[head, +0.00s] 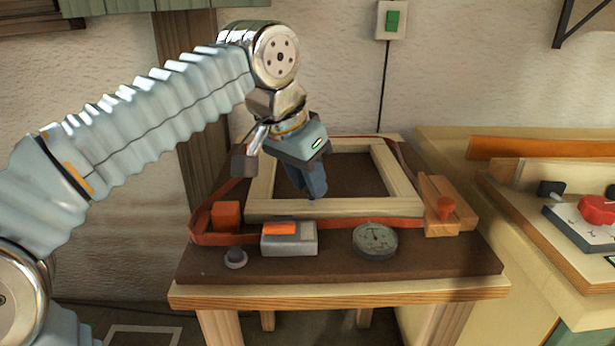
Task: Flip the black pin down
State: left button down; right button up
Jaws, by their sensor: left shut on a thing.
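My left gripper (311,196) points down over the wooden frame (330,208) on the table. Its fingers are together, with the tips at the inner edge of the frame's near rail. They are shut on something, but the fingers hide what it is. I cannot make out a part that is surely the black pin. A small dark knob (235,256) stands on the table's near left, apart from the gripper. Another black knob (550,188) stands on the bench at the right. My right gripper is not in view.
A red strap (345,223) runs around the frame. A grey block with an orange top (289,238), a round dial (375,240) and a wooden clamp (440,205) stand along the near side. A box with a red knob (597,209) stands on the right bench.

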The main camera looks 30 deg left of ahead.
pick_arm(q)
jog(key=shift+f+b, duration=0.55)
jog(key=shift+f, duration=0.25)
jog(key=c, duration=0.9)
grip_release()
